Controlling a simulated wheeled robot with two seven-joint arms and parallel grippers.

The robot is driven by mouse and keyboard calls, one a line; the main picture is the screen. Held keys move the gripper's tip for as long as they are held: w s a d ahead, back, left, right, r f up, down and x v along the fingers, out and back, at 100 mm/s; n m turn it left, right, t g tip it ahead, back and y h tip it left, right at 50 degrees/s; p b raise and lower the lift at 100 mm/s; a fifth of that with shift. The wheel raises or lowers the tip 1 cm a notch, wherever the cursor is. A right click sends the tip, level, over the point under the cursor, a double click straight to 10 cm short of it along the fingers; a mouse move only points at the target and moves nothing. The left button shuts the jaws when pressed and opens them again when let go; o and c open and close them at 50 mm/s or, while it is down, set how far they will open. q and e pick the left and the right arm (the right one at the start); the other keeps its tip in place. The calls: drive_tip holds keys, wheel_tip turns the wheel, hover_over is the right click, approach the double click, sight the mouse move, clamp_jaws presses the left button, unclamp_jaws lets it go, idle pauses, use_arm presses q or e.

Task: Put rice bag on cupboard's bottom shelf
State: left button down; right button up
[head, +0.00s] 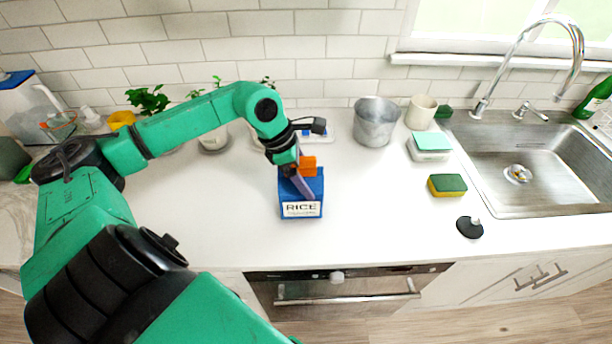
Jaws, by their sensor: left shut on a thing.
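The rice bag (301,209) is a blue packet with a white label reading RICE. It stands at the middle of the white counter, near the front edge. My left gripper (303,188) reaches it from above and is shut on its upper part. The gripper and its orange part hide some of the bag's top. I cannot tell whether the bag's base touches the counter. No open cupboard shelf shows in the head view. My right gripper is not in view.
A metal pot (376,123), a cream cup (420,112), a sponge (447,186) and a black round lid (469,227) stand right of the bag. The sink (530,165) is at the right. An oven (345,290) is below the counter.

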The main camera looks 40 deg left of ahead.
use_arm(q)
drive_tip(key=shift+w+f+b, duration=0.15)
drive_tip(key=shift+f+b, duration=0.1)
drive_tip(key=shift+b, duration=0.05)
unclamp_jaws()
drive_tip(key=shift+a+r, duration=0.1)
drive_tip(key=shift+r, duration=0.05)
